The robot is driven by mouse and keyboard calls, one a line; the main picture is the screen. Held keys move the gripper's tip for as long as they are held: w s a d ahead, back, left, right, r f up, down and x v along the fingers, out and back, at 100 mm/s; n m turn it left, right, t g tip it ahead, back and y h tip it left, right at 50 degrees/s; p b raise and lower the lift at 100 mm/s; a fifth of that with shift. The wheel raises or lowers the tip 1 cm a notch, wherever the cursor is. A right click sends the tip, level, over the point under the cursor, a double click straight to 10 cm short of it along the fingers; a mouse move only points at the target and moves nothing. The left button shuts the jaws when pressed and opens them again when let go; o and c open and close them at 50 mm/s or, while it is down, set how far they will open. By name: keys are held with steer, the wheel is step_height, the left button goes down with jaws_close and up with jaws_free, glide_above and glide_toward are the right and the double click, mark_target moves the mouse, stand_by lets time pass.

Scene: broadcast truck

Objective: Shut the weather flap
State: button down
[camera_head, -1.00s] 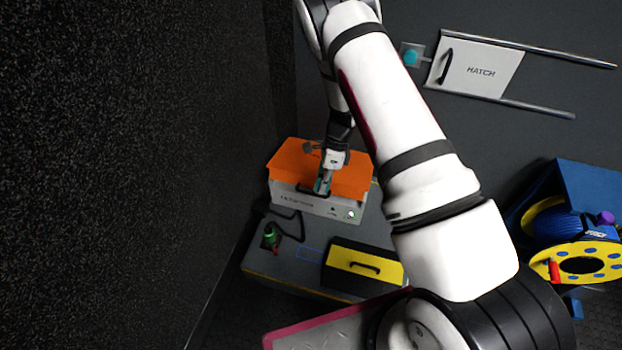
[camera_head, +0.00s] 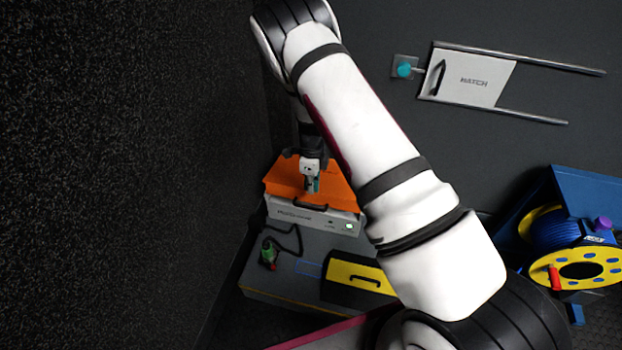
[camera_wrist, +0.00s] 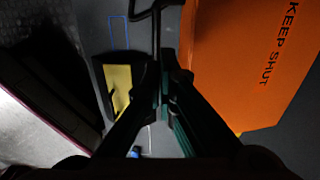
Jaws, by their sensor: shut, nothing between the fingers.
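The orange flap (camera_head: 340,190) sits on top of a light grey box with a dark front handle (camera_head: 311,206). In the wrist view the flap (camera_wrist: 245,60) fills the upper right and carries the words KEEP SHUT. My gripper (camera_head: 313,188) is over the front part of the flap in the head view, above the handle. In the wrist view my gripper (camera_wrist: 163,70) has its fingers together and empty, just left of the flap's edge. I cannot tell whether the fingers touch the flap, or its exact angle. My wrist hides part of it.
The grey box (camera_head: 285,212) stands on a low grey bench with a green plug (camera_head: 268,254) and a black-and-yellow case (camera_head: 360,276). A dark wall stands close on the left. A HATCH panel (camera_head: 474,82) and a blue cable reel (camera_head: 560,235) are at right.

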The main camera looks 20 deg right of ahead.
step_height(320, 180, down, 6)
steer(key=b, duration=0.2)
steer(key=shift+s, duration=0.2)
steer(key=shift+a, duration=0.1)
step_height(320, 180, down, 8)
steer(key=b, duration=0.3)
steer(key=shift+s+a+b, duration=0.3)
steer(key=shift+s+b, duration=0.1)
steer(key=shift+s, duration=0.05)
